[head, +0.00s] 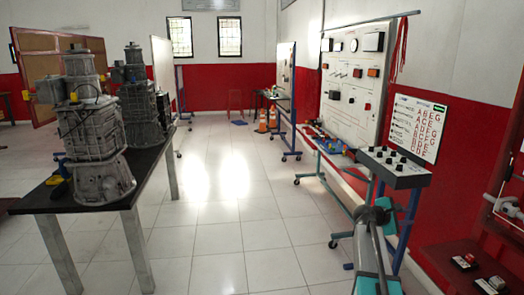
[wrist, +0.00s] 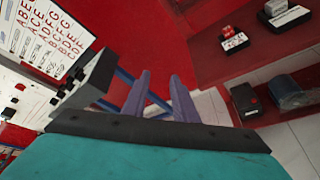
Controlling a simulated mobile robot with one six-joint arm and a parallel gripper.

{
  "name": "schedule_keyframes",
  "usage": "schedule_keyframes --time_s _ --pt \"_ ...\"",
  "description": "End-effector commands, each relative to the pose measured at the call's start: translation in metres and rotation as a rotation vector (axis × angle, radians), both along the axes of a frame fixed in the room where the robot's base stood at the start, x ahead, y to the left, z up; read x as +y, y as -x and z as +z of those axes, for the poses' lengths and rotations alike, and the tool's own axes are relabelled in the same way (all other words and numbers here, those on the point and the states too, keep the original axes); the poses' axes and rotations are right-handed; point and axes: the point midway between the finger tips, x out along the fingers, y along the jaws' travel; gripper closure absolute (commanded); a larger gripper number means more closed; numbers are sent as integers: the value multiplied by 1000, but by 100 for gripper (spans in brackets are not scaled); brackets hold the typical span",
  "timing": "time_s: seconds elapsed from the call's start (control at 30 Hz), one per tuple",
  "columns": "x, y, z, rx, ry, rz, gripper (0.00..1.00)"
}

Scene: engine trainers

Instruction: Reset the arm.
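My gripper (wrist: 160,77) shows in the wrist view as two purple-grey fingers standing apart, with nothing held between them. The floor and blue bars of a stand show behind the fingers. In the head view my teal and grey arm reaches in from the bottom edge, right of centre, close to the blue stand of the training panel. I cannot make out the fingers in the head view.
A grey control box (head: 394,168) with black knobs is on the stand beside my arm; it also shows in the wrist view (wrist: 87,80). A red bench (head: 462,262) with small devices is at right. Engine units (head: 95,140) stand on a black table (head: 40,203) at left. The middle floor is clear.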

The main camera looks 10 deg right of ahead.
Motion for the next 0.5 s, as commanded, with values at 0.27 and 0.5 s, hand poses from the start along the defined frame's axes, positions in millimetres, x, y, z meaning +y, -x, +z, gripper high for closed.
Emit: schedule_keyframes --time_s 0.27,0.5 --pt "73 -1 -117 65 -137 46 74" --pt "137 17 -210 110 -267 56 74"
